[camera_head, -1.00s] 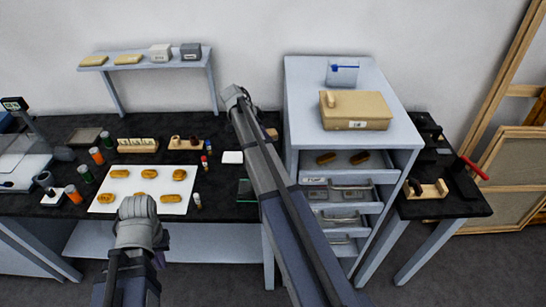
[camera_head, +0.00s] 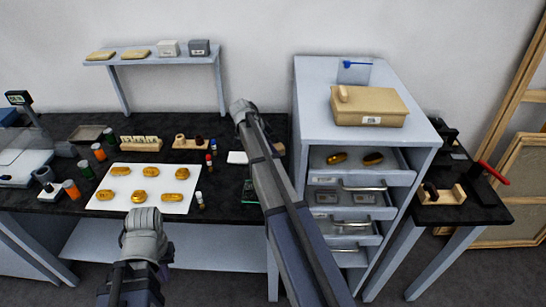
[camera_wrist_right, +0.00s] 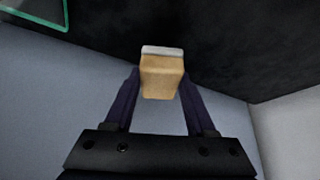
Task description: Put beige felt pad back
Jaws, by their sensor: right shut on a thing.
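My right gripper (camera_wrist_right: 162,78) is shut on a small beige block with a pale grey end, which I take as the beige felt pad (camera_wrist_right: 162,82). The pad sits between the two dark fingers in the right wrist view, in front of a blue-grey surface and below a black one. In the head view my right arm hides this gripper; a bit of beige (camera_head: 278,149) shows beside the arm, and I cannot tell whether it is the pad. My left arm stands at the lower left, its fingers not visible.
A white sheet (camera_head: 120,203) with several golden pieces lies on the black bench (camera_head: 230,185). A drawer cabinet (camera_head: 318,110) stands right of my right arm, its top drawer (camera_head: 340,176) holding two dark golden pieces. A wooden box (camera_head: 365,106) is on top. A wall shelf (camera_head: 145,59) holds two flat beige pieces.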

